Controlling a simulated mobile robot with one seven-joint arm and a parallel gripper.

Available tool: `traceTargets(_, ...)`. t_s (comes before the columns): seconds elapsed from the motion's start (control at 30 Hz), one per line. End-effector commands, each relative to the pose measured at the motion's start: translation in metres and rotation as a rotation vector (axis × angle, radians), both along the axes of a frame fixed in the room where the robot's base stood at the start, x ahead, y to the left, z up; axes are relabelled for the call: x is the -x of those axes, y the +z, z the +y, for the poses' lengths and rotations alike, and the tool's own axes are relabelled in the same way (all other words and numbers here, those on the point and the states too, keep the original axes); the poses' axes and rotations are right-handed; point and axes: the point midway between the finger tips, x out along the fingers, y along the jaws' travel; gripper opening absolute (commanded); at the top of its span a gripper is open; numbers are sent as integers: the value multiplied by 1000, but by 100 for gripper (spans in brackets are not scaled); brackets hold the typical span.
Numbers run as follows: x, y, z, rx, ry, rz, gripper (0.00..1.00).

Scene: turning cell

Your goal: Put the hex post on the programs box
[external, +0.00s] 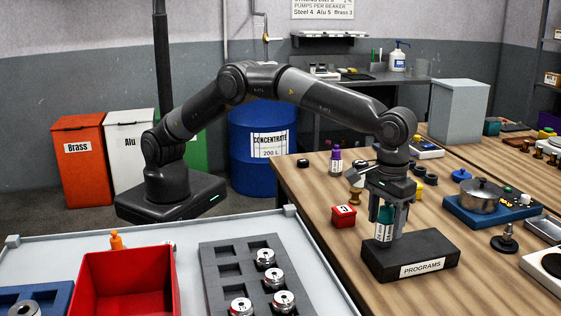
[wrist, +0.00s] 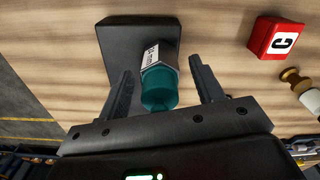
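The hex post (external: 385,222) is teal with a white printed label. It is upright and appears to stand on the left part of the dark programs box (external: 422,267), which has a white PROGRAMS label on its front. My gripper (external: 388,222) points down around the post. In the wrist view the post (wrist: 159,88) is between the two fingers of my gripper (wrist: 162,72), with a gap on each side, so the gripper looks open. The box (wrist: 118,45) shows beneath and beyond the post.
A red block marked C (external: 344,216) and a brown knob-like piece (external: 356,196) stand left of the box on the wooden table (external: 330,262). A blue unit with a metal pot (external: 478,195) and a dark stand (external: 505,241) are to the right.

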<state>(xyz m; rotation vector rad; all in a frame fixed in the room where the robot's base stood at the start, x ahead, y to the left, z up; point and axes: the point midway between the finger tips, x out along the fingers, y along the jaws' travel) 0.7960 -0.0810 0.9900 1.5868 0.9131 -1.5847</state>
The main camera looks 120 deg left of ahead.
Motion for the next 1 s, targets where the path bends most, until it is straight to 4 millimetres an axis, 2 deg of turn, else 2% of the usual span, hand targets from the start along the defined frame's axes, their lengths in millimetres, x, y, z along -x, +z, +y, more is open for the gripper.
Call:
traceTargets(0.23, 0, 1, 0, 0, 0, 0, 61)
traceTargets(0.37, 0, 10, 0, 0, 0, -1, 61)
traceTargets(0.8, 0, 98, 0, 0, 0, -4, 61)
traceTargets(1.0, -1, 115, 0, 0, 0, -1, 61)
